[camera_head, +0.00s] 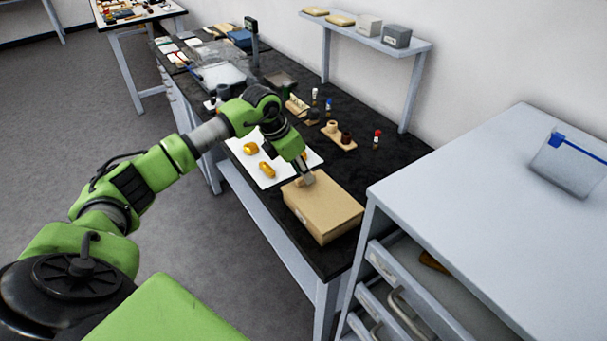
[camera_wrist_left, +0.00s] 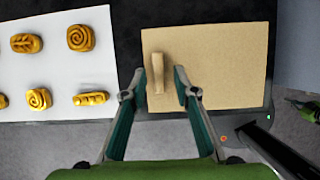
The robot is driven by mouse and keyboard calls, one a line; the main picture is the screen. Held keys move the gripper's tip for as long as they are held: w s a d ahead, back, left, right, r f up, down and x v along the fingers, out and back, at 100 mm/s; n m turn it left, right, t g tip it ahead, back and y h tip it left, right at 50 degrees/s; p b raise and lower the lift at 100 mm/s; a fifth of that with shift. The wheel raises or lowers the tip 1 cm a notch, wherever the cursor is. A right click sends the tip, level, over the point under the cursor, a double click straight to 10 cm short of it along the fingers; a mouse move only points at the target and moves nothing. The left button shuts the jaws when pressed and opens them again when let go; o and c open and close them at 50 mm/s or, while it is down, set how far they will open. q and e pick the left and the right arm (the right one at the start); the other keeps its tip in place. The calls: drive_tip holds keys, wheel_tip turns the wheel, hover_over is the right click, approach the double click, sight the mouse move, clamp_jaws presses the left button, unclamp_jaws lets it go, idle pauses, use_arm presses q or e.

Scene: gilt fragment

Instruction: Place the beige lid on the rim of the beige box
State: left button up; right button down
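The beige box (camera_head: 323,229) stands on the black bench near its front corner. The flat beige lid (camera_head: 330,203) lies over its top, and no clear gap shows between them. The lid (camera_wrist_left: 225,65) fills the middle right of the left wrist view, with a raised beige bar handle (camera_wrist_left: 158,73) near its left side. My left gripper (camera_head: 307,181) points down at the lid's far left part. In the wrist view its fingers (camera_wrist_left: 160,78) stand on either side of the handle, with space showing beside it. My right gripper is not in view.
A white board (camera_wrist_left: 60,75) with several golden carved pieces lies left of the box. Small bottles and a wooden stand (camera_head: 338,135) are behind it. A grey cabinet (camera_head: 500,200) with open drawers stands close on the right. A wall shelf (camera_head: 365,38) is above the bench.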

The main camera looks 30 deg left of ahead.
use_arm(q)
drive_tip(key=b+v, duration=0.2)
drive_tip(key=v, duration=0.8)
drive_tip(key=shift+r+b, duration=0.25)
drive_tip(key=shift+b, duration=0.05)
drive_tip(key=shift+a, duration=0.1)
drive_tip(key=shift+s, duration=0.1)
